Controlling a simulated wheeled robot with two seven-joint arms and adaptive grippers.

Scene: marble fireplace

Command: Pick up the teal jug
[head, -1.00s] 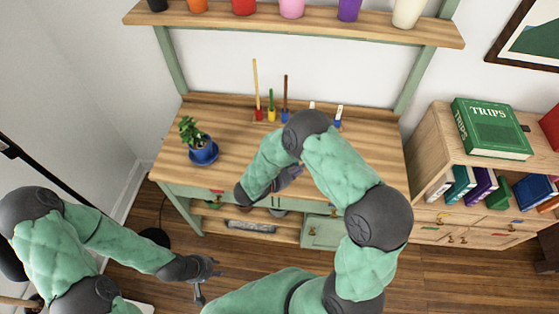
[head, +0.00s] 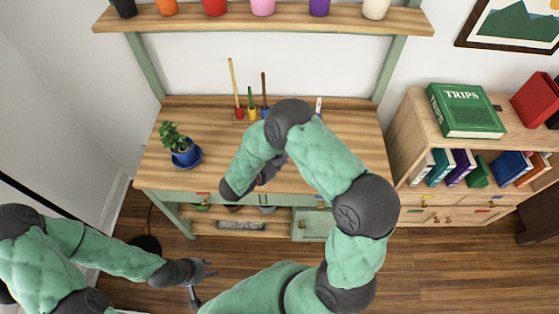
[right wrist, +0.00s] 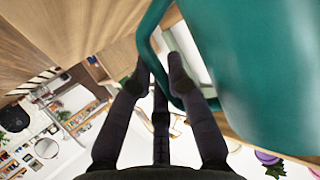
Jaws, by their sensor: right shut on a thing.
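The teal jug (right wrist: 270,65) fills the upper right of the right wrist view, close to the camera. Its curved handle (right wrist: 148,38) runs down beside my fingers. My right gripper (right wrist: 160,80) is shut on the jug's handle. In the head view my right gripper (head: 272,170) shows above the desk's front part, partly covered by my own arm, and I cannot make out the jug there. My left gripper (head: 199,280) is open and empty, low at the left, in front of the desk and above the floor.
The wooden desk (head: 345,165) carries a potted plant (head: 182,150) at left and several brushes (head: 236,90) at the back. A shelf (head: 200,20) with several coloured cups spans above. A bookcase (head: 408,120) with a green book (head: 465,108) stands at right.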

